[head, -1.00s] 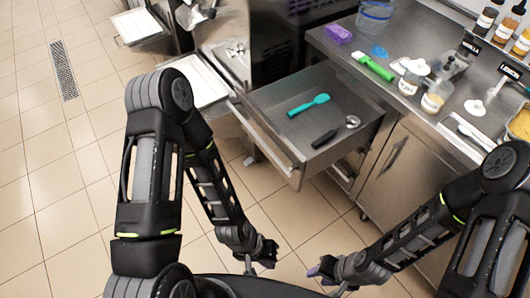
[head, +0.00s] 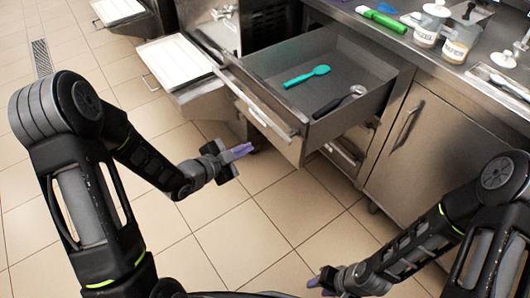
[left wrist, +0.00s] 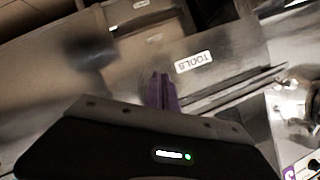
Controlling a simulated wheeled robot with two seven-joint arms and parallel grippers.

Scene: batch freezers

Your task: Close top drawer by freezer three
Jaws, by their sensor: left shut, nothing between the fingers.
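The top drawer (head: 330,118) is pulled out from the steel counter, with a bar handle (head: 262,116) along its front. A teal spatula (head: 306,76) and a dark-handled scoop (head: 335,103) lie inside it. My left gripper (head: 246,149) has purple fingers, is shut and empty, and is in front of and left of the drawer front. In the left wrist view its fingers (left wrist: 162,92) show before a steel face with a TOOLS label (left wrist: 194,62); whether they touch it I cannot tell. My right gripper (head: 314,283) is low at the bottom edge, away from the drawer; its opening is unclear.
A pulled-out unit with a white top (head: 174,60) stands left of the drawer. A cabinet door (head: 415,140) is to the right. The counter holds bottles (head: 430,25) and a green-handled tool (head: 382,20). The tiled floor (head: 225,235) before the drawer is clear.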

